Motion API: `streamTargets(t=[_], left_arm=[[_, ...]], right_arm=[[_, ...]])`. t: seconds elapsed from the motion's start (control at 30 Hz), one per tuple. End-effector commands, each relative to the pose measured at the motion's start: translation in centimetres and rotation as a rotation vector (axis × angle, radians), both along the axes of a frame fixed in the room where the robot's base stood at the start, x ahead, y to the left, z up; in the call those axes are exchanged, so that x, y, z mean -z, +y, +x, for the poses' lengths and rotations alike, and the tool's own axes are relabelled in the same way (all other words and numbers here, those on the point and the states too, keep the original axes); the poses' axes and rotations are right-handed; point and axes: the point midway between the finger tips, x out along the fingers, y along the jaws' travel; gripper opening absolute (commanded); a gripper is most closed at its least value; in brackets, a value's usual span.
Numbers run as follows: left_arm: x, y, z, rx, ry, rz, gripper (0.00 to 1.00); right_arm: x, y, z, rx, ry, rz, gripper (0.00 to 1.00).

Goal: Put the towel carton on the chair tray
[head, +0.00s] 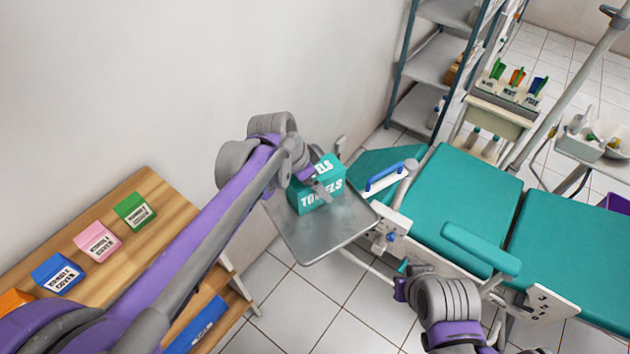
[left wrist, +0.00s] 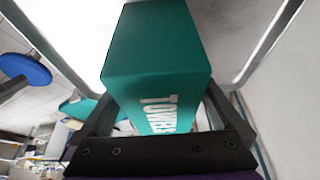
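The teal towel carton (head: 318,190) is at the metal chair tray (head: 325,238), over its back part. In the head view I cannot tell whether its underside touches the tray. My left gripper (head: 318,182) is at the carton, with its fingers on either side of it. The left wrist view shows the carton (left wrist: 158,65) filling the space between the dark fingers (left wrist: 150,115), so the gripper looks shut on it.
The teal dental chair (head: 465,205) stands right of the tray, with a blue-padded armrest (head: 385,178) close by. A wooden shelf (head: 150,235) with several small boxes is at the left. The front of the tray is bare.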

Motion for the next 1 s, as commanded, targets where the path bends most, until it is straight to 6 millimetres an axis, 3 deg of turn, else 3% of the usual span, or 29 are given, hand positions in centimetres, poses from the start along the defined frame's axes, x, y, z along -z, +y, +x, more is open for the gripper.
streamTargets(t=[0.27, 0.7, 1.0], left_arm=[[-1.9, 0.6, -0.3, -0.001, 0.0, 0.0, 1.0], [-9.9, 3.4, -2.2, -0.001, 0.0, 0.0, 1.0], [-11.4, 3.9, -2.6, 0.0, 0.0, 0.0, 1.0]], right_arm=[[-0.4, 0.0, 0.1, 0.0, -0.003, 0.0, 0.0], [-1.2, 0.0, 0.4, 0.0, -0.008, 0.0, 0.0], [-1.3, 0.0, 0.4, 0.0, -0.008, 0.0, 0.0]])
